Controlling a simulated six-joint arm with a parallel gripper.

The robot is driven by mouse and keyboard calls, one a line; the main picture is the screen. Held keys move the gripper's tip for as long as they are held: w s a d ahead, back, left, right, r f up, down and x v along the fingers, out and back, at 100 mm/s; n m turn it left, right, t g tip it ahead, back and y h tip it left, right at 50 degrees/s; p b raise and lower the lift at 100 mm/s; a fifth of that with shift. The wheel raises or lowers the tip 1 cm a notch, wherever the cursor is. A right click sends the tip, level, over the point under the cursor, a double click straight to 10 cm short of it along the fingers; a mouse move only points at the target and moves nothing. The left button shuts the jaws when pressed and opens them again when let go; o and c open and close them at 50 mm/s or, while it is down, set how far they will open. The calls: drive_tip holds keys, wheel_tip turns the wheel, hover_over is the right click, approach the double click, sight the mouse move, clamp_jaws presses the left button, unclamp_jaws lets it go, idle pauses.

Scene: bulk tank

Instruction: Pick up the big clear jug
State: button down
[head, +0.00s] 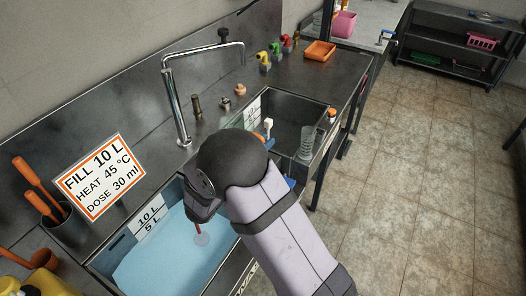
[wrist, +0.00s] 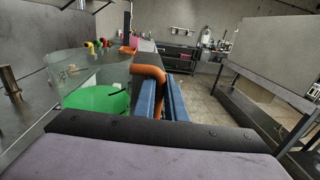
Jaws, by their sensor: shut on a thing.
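The big clear jug (wrist: 75,72) fills the left of the wrist view. It is see-through with a faint grey-green tint and has an orange handle (wrist: 148,72). My gripper (wrist: 161,92) has its two blue fingers shut on this handle, one on each side. A green round surface (wrist: 98,99) shows through the jug's wall; I cannot tell whether it is inside or behind it. In the head view my arm covers most of the gripper and much of the jug, over the right basin (head: 322,141). I cannot tell whether the jug's base touches anything.
The left basin (head: 165,250) holds pale blue water and a level label. A smaller clear vessel (head: 307,141) shows at the right basin. A tall faucet (head: 178,95) and coloured taps (head: 274,50) stand behind. An orange tray (head: 319,51) lies on the counter. The floor at right is clear.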

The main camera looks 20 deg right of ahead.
drive_tip(key=shift+r+b, duration=0.3)
drive_tip(key=shift+r, duration=2)
drive_tip(key=shift+r, duration=0.1)
